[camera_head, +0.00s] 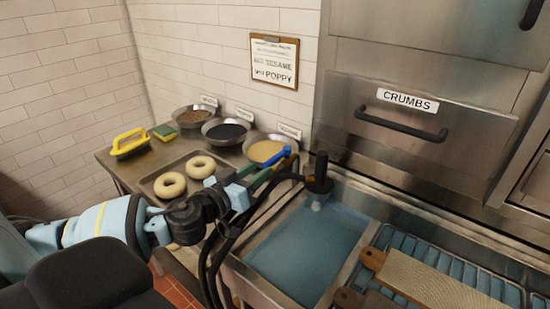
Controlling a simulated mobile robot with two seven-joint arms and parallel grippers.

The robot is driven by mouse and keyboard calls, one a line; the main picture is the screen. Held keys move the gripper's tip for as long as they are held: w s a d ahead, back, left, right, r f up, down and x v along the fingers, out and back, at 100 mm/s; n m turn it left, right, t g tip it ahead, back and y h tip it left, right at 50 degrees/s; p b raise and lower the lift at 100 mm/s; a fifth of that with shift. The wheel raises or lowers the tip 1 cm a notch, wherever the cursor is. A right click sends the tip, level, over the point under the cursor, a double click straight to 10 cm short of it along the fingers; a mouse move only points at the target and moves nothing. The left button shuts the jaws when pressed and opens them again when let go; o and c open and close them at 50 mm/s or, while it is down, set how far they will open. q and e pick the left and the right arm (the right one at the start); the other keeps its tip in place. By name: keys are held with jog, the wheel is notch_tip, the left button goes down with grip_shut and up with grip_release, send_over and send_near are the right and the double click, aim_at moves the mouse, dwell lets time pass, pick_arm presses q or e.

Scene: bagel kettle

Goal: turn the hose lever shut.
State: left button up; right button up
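A blue lever (273,157) shows above the left end of the kettle's basin, slanting up to the right, by the seeds bowls. A black hose (212,262) loops below my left arm, and a black upright fitting (319,172) stands over the water at the basin's back left corner. A pale patch shows just under that fitting. My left gripper (262,178) reaches in from the left, close to the lever's lower end. I cannot tell whether it touches the lever, and its fingers are too small and overlapped to read. My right gripper is not in view.
The water-filled basin (352,246) lies right of the gripper. A tray (150,183) with two bagels, three bowls, a sponge and a yellow-handled tool stand behind the arm. Wooden boards (434,281) lie on a rack at right. A "CRUMBS" drawer (407,120) is above.

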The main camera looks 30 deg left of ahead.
aim_at(281, 154)
pick_arm(q)
jog(key=shift+w, duration=0.1)
jog(key=w, duration=0.5)
jog(key=shift+w+d+r+p, duration=0.2)
jog(key=shift+w+p, duration=0.1)
jog(key=shift+p, duration=0.1)
jog(key=shift+w+d+f, duration=0.1)
jog(key=shift+w+f, duration=0.05)
jog(key=shift+w, duration=0.8)
grip_shut()
